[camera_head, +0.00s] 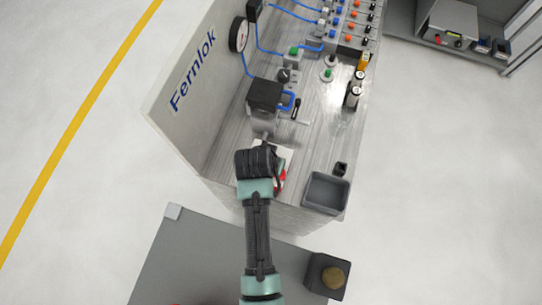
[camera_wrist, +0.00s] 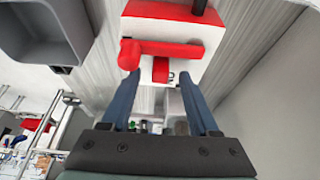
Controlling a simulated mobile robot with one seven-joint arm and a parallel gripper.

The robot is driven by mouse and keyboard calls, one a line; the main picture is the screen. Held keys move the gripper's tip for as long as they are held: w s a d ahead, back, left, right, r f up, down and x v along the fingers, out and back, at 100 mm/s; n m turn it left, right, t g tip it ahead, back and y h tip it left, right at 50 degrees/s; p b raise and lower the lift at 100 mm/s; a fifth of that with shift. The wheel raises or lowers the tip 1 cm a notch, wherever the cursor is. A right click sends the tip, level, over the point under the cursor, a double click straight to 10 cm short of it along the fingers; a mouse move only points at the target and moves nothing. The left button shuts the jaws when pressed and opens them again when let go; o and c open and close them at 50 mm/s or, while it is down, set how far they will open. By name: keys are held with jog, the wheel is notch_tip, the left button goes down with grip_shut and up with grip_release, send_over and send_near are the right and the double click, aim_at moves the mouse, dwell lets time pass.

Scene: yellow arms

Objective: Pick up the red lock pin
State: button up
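A white block (camera_wrist: 190,67) with red parts is straight ahead of my gripper in the wrist view. A red bar (camera_wrist: 165,48) with a rounded left end runs across it. Below the bar is a small red piece (camera_wrist: 160,70) with a ring-like mark beside it; I cannot tell which red part is the lock pin. My gripper (camera_wrist: 159,80) is open, its two dark blue fingers apart on either side of the small red piece. Contact cannot be told. In the head view my gripper and wrist hide most of the block (camera_head: 287,157); a little red (camera_head: 282,179) shows at their right.
A grey open bin (camera_head: 325,193) stands right of the block near the bench's front edge, with a small dark cup (camera_head: 340,168) behind it. A black box (camera_head: 264,95) with blue tubing stands beyond. An upright Fernlok panel (camera_head: 190,75) bounds the left side.

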grip_shut()
jog(key=shift+r, duration=0.15)
notch_tip(320, 180, up, 10)
jog(key=b, duration=0.1)
dwell(0.5)
